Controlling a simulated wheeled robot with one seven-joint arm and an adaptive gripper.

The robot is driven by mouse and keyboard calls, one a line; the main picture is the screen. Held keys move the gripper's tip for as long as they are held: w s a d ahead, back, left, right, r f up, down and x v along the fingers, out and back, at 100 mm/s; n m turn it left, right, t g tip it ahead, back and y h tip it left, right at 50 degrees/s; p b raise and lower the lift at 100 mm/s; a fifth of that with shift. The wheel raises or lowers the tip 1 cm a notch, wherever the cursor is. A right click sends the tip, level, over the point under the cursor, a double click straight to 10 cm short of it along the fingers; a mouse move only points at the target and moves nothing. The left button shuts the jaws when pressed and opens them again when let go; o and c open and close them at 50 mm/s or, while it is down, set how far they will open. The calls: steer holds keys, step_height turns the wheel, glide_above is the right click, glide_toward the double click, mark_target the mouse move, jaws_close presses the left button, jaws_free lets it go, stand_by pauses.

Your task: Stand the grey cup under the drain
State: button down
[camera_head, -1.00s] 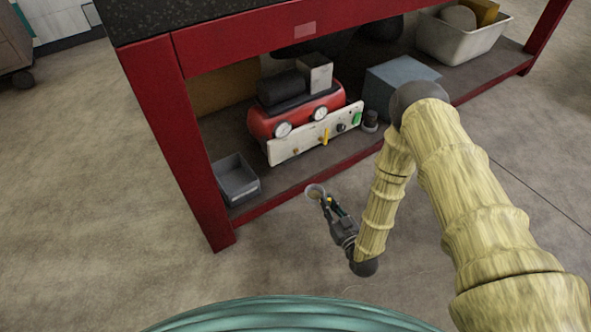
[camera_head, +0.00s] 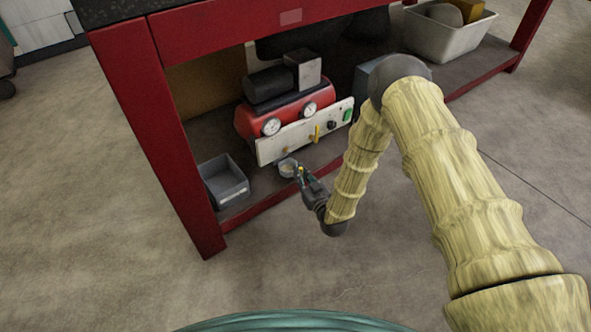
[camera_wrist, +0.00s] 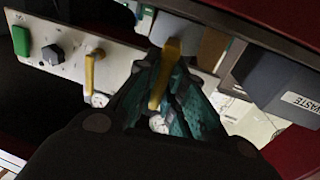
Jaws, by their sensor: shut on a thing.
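The grey cup (camera_head: 287,168) is small and round, with its open top facing up. My gripper (camera_head: 298,173) is shut on its yellow handle, which also shows between the teal finger pads in the wrist view (camera_wrist: 163,78). The cup is just inside the shelf's front edge, below and in front of the pale panel (camera_head: 300,136). A small brass fitting, seemingly the drain (camera_head: 285,150), is just above the cup on the panel. In the wrist view the cup (camera_wrist: 186,35) partly shows beyond the fingers. I cannot tell whether its base touches the shelf.
A grey bin (camera_head: 231,186) stands left of the cup and is labelled WASTE in the wrist view (camera_wrist: 285,80). A red compressor (camera_head: 246,122) with gauges is behind the panel, which carries a yellow lever (camera_head: 317,133). The red bench leg (camera_head: 165,150) stands at left.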

steer(key=b+x, duration=0.2)
steer(key=x, duration=0.2)
steer(key=shift+f, duration=0.2)
steer(key=shift+s+r+b, duration=0.1)
steer(key=shift+b, duration=0.3)
steer(key=c, duration=1.9)
jaws_free()
steer(key=shift+c, duration=0.2)
steer(key=o, duration=0.4)
